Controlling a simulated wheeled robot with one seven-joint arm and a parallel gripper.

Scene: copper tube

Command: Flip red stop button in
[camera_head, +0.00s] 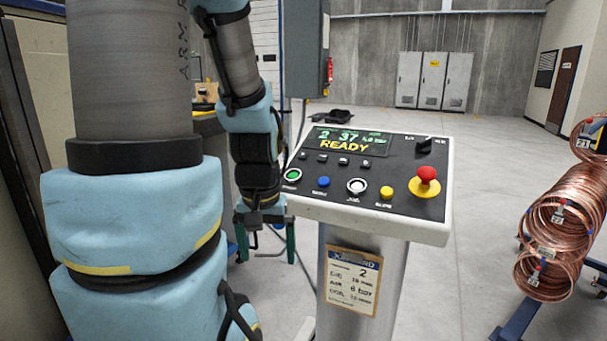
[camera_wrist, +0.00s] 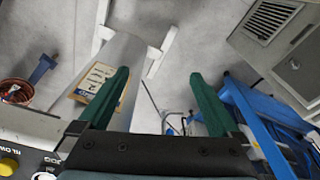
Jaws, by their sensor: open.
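The red stop button (camera_head: 427,174) is a mushroom knob on a yellow base at the right end of a sloped control panel (camera_head: 432,226). It stands raised above its base. My gripper (camera_head: 266,258) hangs pointing down beside the panel's left edge, well to the left of the red button. Its two green fingers are apart with nothing between them. In the wrist view, my gripper (camera_wrist: 160,90) is open over the floor. There the panel's edge (camera_wrist: 35,122) shows at lower left with a yellow button (camera_wrist: 9,165); the red button is out of that view.
The panel also carries green (camera_head: 292,175), blue (camera_head: 323,182), white (camera_head: 357,186) and yellow (camera_head: 386,193) buttons, a black knob (camera_head: 424,145) and a screen reading READY (camera_head: 345,142). Copper coils (camera_head: 560,230) hang at right. A blue frame (camera_wrist: 265,125) stands near my fingers.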

